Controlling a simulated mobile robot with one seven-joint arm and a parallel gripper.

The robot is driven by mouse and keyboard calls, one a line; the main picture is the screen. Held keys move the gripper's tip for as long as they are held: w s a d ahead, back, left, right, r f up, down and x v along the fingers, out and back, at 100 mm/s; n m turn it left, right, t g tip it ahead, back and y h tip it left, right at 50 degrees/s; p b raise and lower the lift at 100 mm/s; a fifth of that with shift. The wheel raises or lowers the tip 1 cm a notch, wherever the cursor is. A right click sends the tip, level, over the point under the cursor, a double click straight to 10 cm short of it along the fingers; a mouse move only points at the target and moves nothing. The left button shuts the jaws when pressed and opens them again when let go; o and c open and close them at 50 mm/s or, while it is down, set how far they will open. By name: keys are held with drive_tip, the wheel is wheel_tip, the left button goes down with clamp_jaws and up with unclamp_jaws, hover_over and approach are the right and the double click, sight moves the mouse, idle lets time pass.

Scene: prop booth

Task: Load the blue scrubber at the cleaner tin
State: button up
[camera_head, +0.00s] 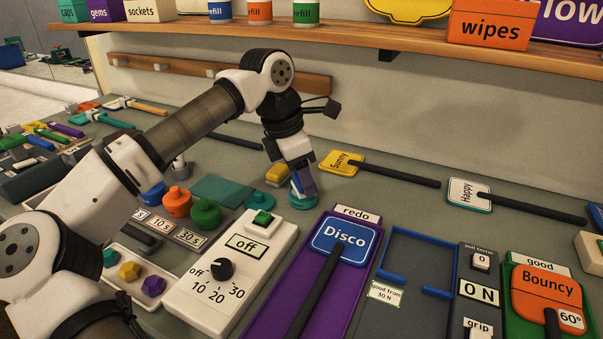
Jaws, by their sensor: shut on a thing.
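My gripper (303,182) points down at the back middle of the bench. It is shut on a small blue thing, likely the blue scrubber (309,189), which is mostly hidden by the fingers. Right below it is a low round teal tin (304,203), likely the cleaner tin. The blue scrubber is over or in the tin's top; I cannot tell whether they touch. A yellow block (277,175), perhaps another scrubber, lies just left of the gripper.
A teal mat (222,190) and orange (177,202) and green (205,213) knobbed pots stand to the left. A white timer box (232,270) and a purple tray with a blue Disco paddle (346,242) are in front. A wooden shelf (350,38) runs above.

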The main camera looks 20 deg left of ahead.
drive_tip(key=shift+r+p, duration=2.6)
drive_tip(key=shift+r, duration=0.9)
